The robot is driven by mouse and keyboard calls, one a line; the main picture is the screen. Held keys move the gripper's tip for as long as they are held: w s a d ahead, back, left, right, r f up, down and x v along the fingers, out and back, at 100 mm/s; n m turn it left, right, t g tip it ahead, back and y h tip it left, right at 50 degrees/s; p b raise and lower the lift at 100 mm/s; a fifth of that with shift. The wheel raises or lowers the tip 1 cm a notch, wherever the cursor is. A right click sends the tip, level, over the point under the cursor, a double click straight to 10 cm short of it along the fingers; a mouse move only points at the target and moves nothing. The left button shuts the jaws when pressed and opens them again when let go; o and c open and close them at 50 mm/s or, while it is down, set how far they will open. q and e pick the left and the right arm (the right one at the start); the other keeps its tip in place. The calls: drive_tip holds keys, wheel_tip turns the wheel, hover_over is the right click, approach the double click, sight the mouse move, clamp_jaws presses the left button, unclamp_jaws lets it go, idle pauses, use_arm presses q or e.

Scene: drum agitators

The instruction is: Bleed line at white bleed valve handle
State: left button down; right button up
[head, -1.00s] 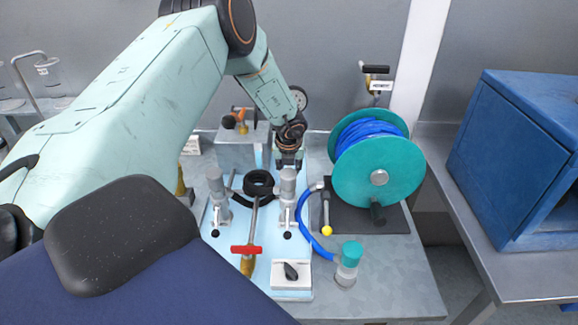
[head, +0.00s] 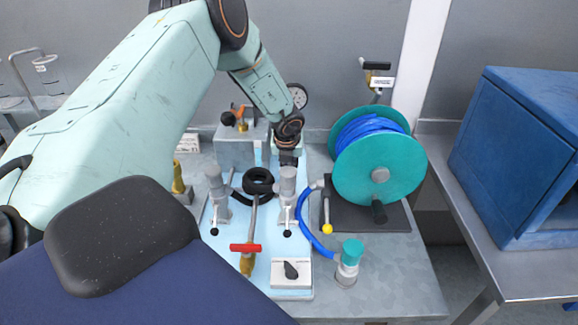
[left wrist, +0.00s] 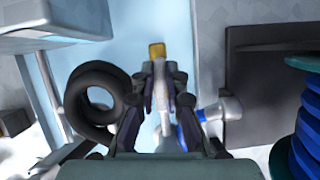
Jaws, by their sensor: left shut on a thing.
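My left gripper (head: 287,157) reaches in from the upper left and points down behind the right-hand grey upright cylinder (head: 287,180). In the left wrist view its fingers (left wrist: 160,88) are closed around a narrow pale bar, which looks like the white bleed valve handle (left wrist: 159,72). A brass-coloured end (left wrist: 157,50) shows just beyond the fingertips. In the head view the handle is hidden behind the gripper and cylinder. My right gripper is not in view.
A teal reel with blue hose (head: 380,170) stands close on the right. A black coiled hose (head: 258,182) and another grey cylinder (head: 214,182) are left of the gripper. A red T-handle (head: 245,248), a black-knobbed block (head: 291,272) and a teal-capped jar (head: 349,262) are in front.

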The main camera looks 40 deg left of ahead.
use_arm(q)
drive_tip(key=shift+w+d+f+m+t+h+b, duration=0.1)
drive_tip(key=shift+m+h+b, duration=0.65)
drive_tip(key=shift+m+b, duration=2.1)
drive_tip(key=shift+s+d+f+m+t+h+b, duration=0.1)
drive_tip(key=shift+m+h+b, duration=0.75)
drive_tip(key=shift+b, duration=3.8)
drive_tip(key=shift+w+d+m+t+h+b, duration=0.1)
drive_tip(key=shift+m+h+b, duration=0.5)
drive_tip(key=shift+m+b, duration=2.35)
drive_tip(key=shift+r+n+b, duration=0.15)
drive_tip(key=shift+n+b, duration=0.2)
drive_tip(key=shift+b, duration=1.75)
drive_tip(key=c, duration=1.4)
unclamp_jaws()
drive_tip(key=shift+s+r, duration=0.1)
drive_tip(key=shift+s, duration=0.1)
drive_tip(key=shift+w, duration=0.1)
drive_tip(key=v, duration=1.2)
drive_tip(key=shift+w+a, duration=0.15)
